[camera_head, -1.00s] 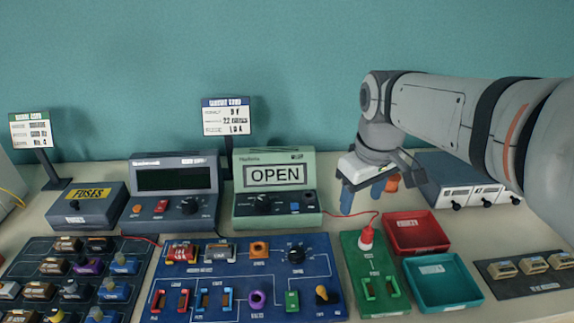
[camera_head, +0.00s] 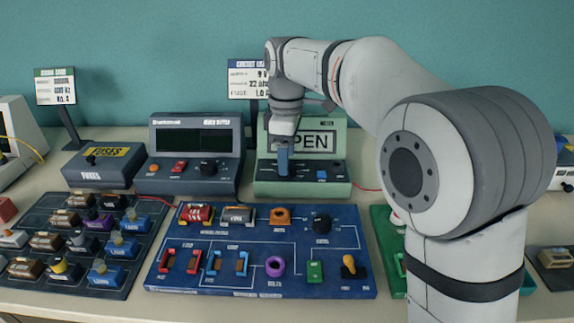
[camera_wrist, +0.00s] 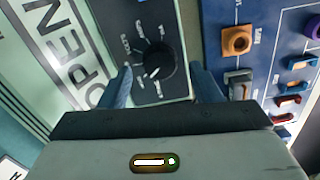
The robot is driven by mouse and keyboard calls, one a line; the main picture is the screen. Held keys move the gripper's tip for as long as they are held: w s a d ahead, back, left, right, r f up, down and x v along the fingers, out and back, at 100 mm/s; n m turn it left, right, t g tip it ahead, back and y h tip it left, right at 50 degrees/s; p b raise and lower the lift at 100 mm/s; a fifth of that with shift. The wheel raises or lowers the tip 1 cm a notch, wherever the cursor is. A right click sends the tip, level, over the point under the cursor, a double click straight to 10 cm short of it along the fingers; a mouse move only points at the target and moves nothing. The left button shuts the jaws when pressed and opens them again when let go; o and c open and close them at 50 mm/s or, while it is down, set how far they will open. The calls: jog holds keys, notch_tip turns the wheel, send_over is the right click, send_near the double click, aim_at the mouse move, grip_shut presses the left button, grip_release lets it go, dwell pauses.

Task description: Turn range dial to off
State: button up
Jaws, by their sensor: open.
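The green meter (camera_head: 262,188) stands at the back middle of the bench; its display reads "OPEN", partly covered by my arm in the head view. Its range dial (camera_wrist: 157,62) is a round black knob on a dark panel, ringed by white marks and small labels; I cannot read its setting for sure. My gripper (camera_head: 284,162) points down in front of the meter and hides the dial in the head view. In the wrist view my gripper (camera_wrist: 163,84) is open, with one blue finger on each side of the dial. I cannot tell whether they touch it.
A dark bench meter (camera_head: 190,187) stands just left, with the fuse box (camera_head: 102,177) beyond it. A blue circuit board (camera_head: 262,287) with raised parts lies in front. A sign (camera_head: 240,80) stands behind. My arm covers much of the right side.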

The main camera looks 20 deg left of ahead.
jog(key=shift+f, duration=1.05)
jog(key=shift+c, duration=0.2)
jog(key=c, duration=1)
jog(key=shift+o, duration=0.2)
jog(key=shift+r, duration=0.15)
jog(key=shift+r+m+p, duration=0.1)
jog(key=shift+m+p, duration=2.55)
jog(key=shift+m, duration=0.75)
